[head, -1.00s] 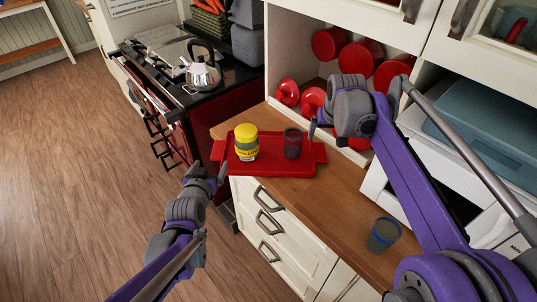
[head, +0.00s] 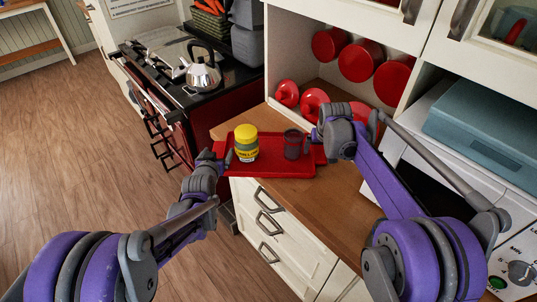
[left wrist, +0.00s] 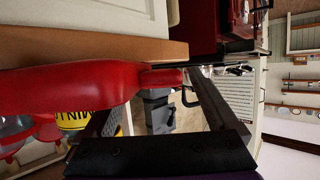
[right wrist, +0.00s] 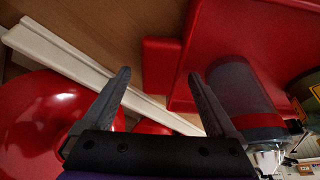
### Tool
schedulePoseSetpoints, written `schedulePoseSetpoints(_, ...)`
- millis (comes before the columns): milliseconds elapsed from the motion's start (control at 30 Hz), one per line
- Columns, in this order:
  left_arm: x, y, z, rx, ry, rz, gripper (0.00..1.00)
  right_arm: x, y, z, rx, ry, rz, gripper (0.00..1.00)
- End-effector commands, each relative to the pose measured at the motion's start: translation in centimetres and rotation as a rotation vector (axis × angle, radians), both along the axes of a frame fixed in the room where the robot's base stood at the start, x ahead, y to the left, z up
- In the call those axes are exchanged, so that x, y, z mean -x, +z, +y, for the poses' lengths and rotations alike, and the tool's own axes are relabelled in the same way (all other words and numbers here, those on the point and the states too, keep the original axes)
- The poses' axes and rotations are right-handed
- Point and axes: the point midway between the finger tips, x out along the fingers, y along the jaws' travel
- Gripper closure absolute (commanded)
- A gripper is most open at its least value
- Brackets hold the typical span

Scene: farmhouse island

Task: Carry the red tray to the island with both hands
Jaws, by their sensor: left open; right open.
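The red tray (head: 270,170) lies flat on the wooden counter. A jar with a yellow lid (head: 246,145) stands on its left part and a dark cup (head: 292,146) on its right part. My left gripper (head: 223,163) is open at the tray's left end; in the left wrist view the red handle (left wrist: 160,78) shows between the fingertips, with no grip on it. My right gripper (head: 312,138) is open above the right end, close to the cup. In the right wrist view the right handle (right wrist: 160,65) lies ahead, between the open fingers (right wrist: 160,85).
A black stove with a kettle (head: 201,68) stands to the left. Drawers (head: 268,215) are below the counter (head: 330,205). The floor at left is clear.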

Motion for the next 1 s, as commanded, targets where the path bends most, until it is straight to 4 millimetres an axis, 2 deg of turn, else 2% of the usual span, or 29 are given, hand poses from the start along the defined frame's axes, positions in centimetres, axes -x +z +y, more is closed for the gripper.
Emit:
schedulePoseSetpoints(300, -0.19, -0.08, -0.02, 0.000, 0.000, 0.000, 0.07, -0.07, -0.19, -0.01, 0.000, 0.000, 0.000, 0.07)
schedulePoseSetpoints(800, -0.17, -0.07, -0.02, 0.000, 0.000, 0.000, 0.97, -0.06, -0.16, -0.01, 0.000, 0.000, 0.000, 0.97)
schedulePoseSetpoints(833, -0.17, -0.07, -0.02, 0.000, 0.000, 0.000, 1.00, -0.06, -0.16, -0.01, 0.000, 0.000, 0.000, 1.00)
schedulePoseSetpoints(1000, -0.17, -0.07, -0.02, 0.000, 0.000, 0.000, 1.00, -0.06, -0.16, -0.01, 0.000, 0.000, 0.000, 1.00)
